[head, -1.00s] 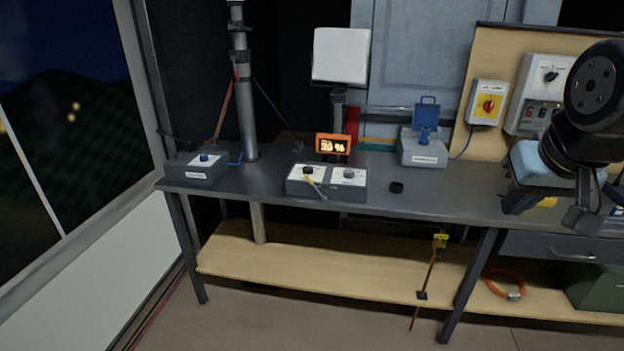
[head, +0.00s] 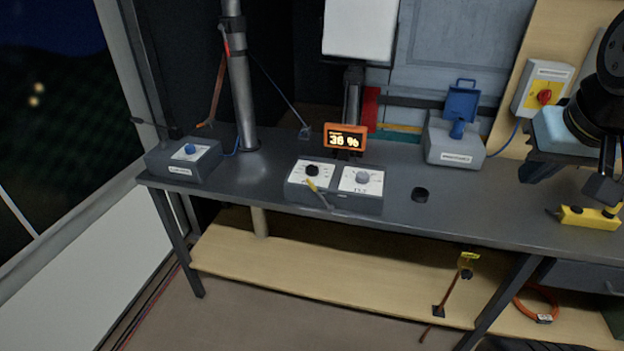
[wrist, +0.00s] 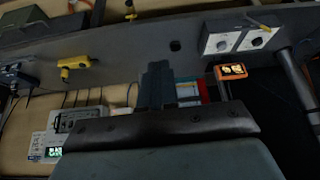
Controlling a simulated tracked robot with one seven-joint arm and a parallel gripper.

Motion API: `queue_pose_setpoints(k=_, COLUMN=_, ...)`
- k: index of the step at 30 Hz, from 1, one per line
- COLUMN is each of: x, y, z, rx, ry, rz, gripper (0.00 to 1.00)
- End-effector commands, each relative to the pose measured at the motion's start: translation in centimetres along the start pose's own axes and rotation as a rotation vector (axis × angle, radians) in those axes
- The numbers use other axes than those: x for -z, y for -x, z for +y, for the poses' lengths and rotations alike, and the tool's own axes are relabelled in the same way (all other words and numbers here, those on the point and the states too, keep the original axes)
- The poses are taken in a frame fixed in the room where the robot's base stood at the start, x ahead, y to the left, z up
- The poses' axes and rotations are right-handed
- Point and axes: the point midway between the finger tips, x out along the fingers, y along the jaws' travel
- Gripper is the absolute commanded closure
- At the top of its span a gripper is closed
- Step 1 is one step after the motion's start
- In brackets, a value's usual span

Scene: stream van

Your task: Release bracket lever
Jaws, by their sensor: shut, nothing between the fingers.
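A grey mast pole (head: 240,95) stands at the left back of the bench, with a dark collar or bracket (head: 234,42) around it. A red-orange bar or strap (head: 218,88) hangs slanted beside it. I cannot tell which part is the bracket lever. My gripper (wrist: 156,85) is shut and empty in the wrist view, over the bench. In the head view my arm is at the right edge, far from the pole.
The bench (head: 400,205) holds a blue-knob box (head: 185,158), a two-dial box (head: 335,188), an orange display (head: 345,138), a grey box with a blue latch (head: 455,140), a black ring (head: 420,194) and a yellow tool (head: 588,216). The bench front is mostly clear.

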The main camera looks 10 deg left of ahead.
Motion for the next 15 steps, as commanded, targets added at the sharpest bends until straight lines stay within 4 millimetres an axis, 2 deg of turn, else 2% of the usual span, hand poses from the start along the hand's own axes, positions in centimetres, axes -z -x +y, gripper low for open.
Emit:
queue_pose_setpoints(k=10, x=0.02, y=0.00, z=-0.01, rx=0.000, ry=0.001, rz=-0.001, gripper=1.00)
queue_pose_setpoints(k=15, x=0.72, y=-0.64, z=-0.16, rx=-0.001, ry=0.024, rz=-0.042, gripper=1.00)
